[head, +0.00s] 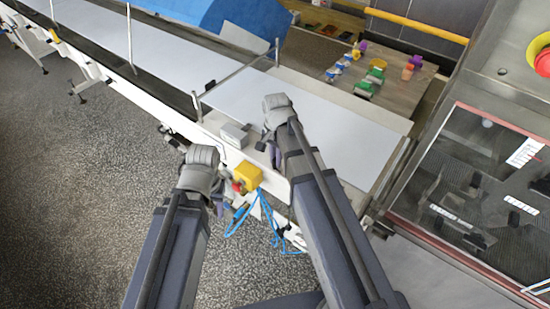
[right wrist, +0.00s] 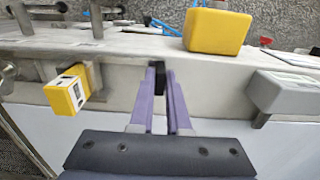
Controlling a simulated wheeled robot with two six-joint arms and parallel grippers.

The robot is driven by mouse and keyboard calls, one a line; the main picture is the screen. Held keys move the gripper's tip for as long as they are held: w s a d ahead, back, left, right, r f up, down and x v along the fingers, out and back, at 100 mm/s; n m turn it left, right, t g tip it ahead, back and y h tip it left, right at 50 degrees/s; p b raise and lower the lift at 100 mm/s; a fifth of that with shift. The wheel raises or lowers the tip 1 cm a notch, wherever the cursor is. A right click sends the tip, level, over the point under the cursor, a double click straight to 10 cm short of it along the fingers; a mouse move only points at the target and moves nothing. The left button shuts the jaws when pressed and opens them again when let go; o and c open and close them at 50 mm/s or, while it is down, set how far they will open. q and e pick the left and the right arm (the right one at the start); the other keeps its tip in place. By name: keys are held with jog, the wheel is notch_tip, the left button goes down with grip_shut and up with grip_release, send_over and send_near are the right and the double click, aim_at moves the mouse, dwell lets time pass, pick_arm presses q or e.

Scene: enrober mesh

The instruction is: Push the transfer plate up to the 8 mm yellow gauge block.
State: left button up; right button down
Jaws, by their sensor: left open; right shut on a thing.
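My right gripper (right wrist: 158,100) has its two purple fingers shut on a small black knob or handle (right wrist: 159,78) at the side rail of the white conveyor. I cannot tell whether this black part belongs to the transfer plate. A small yellow block with a white, dark-marked face (right wrist: 68,90) is on the rail to the left of the fingers in the right wrist view, apart from them; its marking is too small to read, so I cannot tell whether it is the 8 mm gauge block. My left gripper (head: 219,194) is open, mostly hidden by its wrist, left of the yellow box.
A yellow box (head: 247,175) with a red button and blue cables hangs at the conveyor's near side. A grey box (head: 234,135) sits on the rail beside my right gripper. The white belt (head: 350,132) is bare. Coloured small pieces (head: 365,85) stand on a far table.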

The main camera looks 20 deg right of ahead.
jog(key=c, duration=0.9)
grip_release()
jog(key=shift+s, duration=0.1)
jog(key=shift+r, duration=0.2)
notch_tip(320, 180, up, 8)
jog(key=p, duration=0.8)
jog(key=shift+f, duration=0.25)
jog(key=shift+s+a+f, duration=0.15)
jog(key=shift+s+f, duration=0.05)
jog(key=shift+f, duration=0.05)
jog(key=s+a+f+n+b, duration=0.2)
jog(key=s+a+n, duration=0.1)
jog(key=s+n, duration=0.1)
jog(key=s+a+f+n+b, duration=0.2)
jog(key=s+a+n+b, duration=0.1)
jog(key=s+n, duration=0.1)
jog(key=s+a+f+n+h+b, duration=0.1)
jog(key=s+a+f+n+b, duration=0.1)
jog(key=s+a+n, duration=0.2)
jog(key=shift+s+f+n, duration=0.4)
jog(key=shift+s+n, duration=0.15)
jog(key=shift+n, duration=0.55)
